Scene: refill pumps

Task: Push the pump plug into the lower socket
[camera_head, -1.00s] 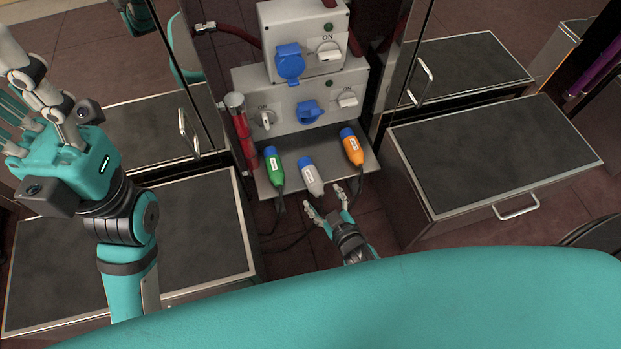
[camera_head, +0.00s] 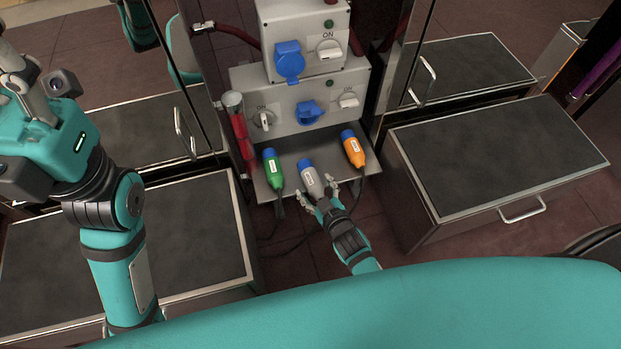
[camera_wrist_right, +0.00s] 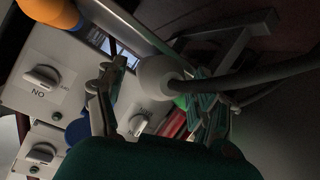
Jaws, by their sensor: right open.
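A grey plug (camera_head: 310,176) with a blue tip lies on the metal shelf between a green plug (camera_head: 274,170) and an orange plug (camera_head: 353,149). The lower socket (camera_head: 309,112) is blue, on the lower box's front; its inside is hard to see. My right gripper (camera_head: 318,197) is open at the cable end of the grey plug, fingers on either side. In the right wrist view the grey plug (camera_wrist_right: 158,76) shows between the apart fingers; contact cannot be told. My left gripper (camera_head: 30,100) is at the far left, partly cut off, away from the plugs.
The upper box carries another blue socket (camera_head: 289,62) and a switch. Switches (camera_head: 348,99) sit beside the lower socket. A red tube (camera_head: 240,135) stands left of the shelf (camera_head: 330,167). Drawer cabinets (camera_head: 500,150) flank both sides. Cables hang below the plugs.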

